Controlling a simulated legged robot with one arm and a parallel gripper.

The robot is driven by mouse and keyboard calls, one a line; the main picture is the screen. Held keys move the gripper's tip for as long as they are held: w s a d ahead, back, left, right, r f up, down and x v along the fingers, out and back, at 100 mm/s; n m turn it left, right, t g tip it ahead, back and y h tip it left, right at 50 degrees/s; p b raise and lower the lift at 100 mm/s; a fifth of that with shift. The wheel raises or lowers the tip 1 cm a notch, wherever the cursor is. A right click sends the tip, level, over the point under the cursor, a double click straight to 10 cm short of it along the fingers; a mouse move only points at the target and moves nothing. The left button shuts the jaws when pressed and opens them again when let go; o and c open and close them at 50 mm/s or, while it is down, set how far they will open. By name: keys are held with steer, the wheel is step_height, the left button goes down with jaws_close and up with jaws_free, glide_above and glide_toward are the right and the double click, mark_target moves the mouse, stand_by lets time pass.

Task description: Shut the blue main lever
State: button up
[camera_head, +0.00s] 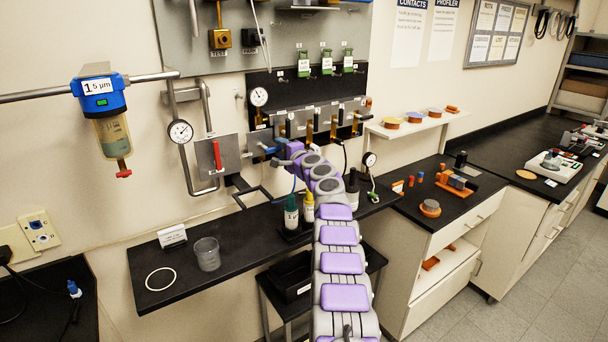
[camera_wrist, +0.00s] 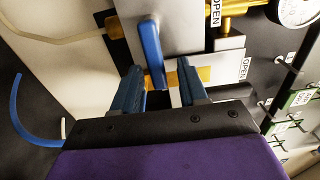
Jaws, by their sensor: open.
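The blue main lever (camera_wrist: 150,48) is in the upper middle of the wrist view, a long handle in front of a grey plate and a brass fitting (camera_wrist: 204,74). My gripper (camera_wrist: 160,68) is open, with one dark blue finger on each side of the lever's lower end. A gap shows on the right side; I cannot tell whether the left finger touches the lever. In the head view my gripper (camera_head: 273,151) is at the wall panel beside the grey plate, and the lever is hard to tell apart from it there.
A red lever (camera_head: 217,155) sits on a metal plate left of my gripper. Below, a black shelf holds a clear beaker (camera_head: 207,254), a green-capped bottle (camera_head: 291,212) and a yellow-capped bottle (camera_head: 308,206). A blue filter (camera_head: 98,92) hangs at the left.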

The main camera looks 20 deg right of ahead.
steer(key=shift+s+d+f+b, duration=0.1)
steer(key=shift+s+f+b, duration=0.05)
steer(key=shift+s+b, duration=0.95)
steer(key=b+v, duration=0.1)
steer(key=v, duration=1.2)
steer(key=shift+s+d, duration=0.25)
steer(key=shift+d, duration=0.05)
steer(key=shift+f, duration=0.1)
